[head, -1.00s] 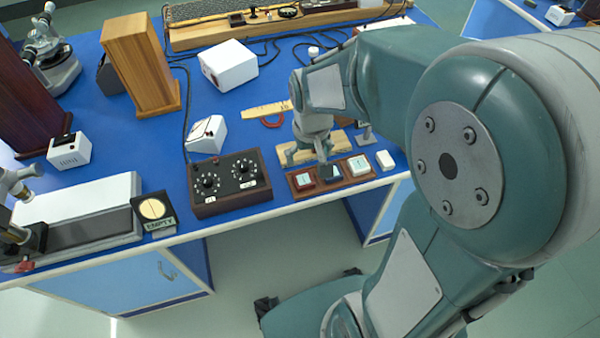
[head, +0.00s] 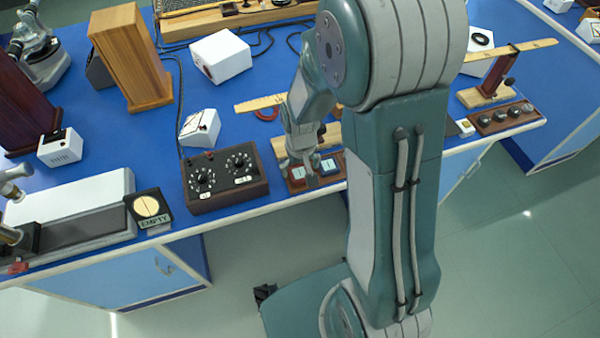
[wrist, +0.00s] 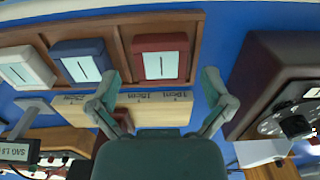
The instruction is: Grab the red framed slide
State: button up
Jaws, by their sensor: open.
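The red framed slide (wrist: 160,58) has a pale window with a dark line and sits in a brown wooden tray (wrist: 120,22). In the head view the red slide (head: 297,173) is at the tray's left end. My gripper (wrist: 160,82) is open and empty, its two fingers spread to either side of the red slide in the wrist view. Whether the fingers are level with it or above it I cannot tell. In the head view my gripper (head: 312,172) is over the tray, between the red slide and the blue slide (head: 329,167).
The blue slide (wrist: 82,62) and a white slide (wrist: 25,67) share the tray. A dark control box with knobs (head: 226,180) stands close to the left of the tray. The bench's front edge is just below the tray.

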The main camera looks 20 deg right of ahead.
jog(key=shift+a+f, duration=0.15)
jog(key=shift+f, duration=0.7)
jog(key=c, duration=1.1)
jog(key=shift+o, duration=0.2)
jog(key=shift+r, duration=0.45)
notch_tip(320, 180, up, 3)
jog(key=shift+f, duration=0.2)
jog(key=s+r, duration=0.2)
jog(key=s+a+r, duration=0.1)
jog(key=s+r, duration=0.1)
jog(key=r, duration=0.1)
jog(key=shift+s+a+r, duration=0.15)
jog(key=shift+s+r, duration=0.05)
jog(key=shift+s, duration=0.05)
jog(key=s+a+r, duration=0.1)
jog(key=s, duration=0.2)
jog(key=s+a+r, duration=0.1)
jog(key=s+r, duration=0.1)
jog(key=s, duration=0.1)
jog(key=s+r, duration=0.1)
jog(key=s, duration=0.2)
jog(key=shift+a+r, duration=0.15)
jog(key=shift+a, duration=0.25)
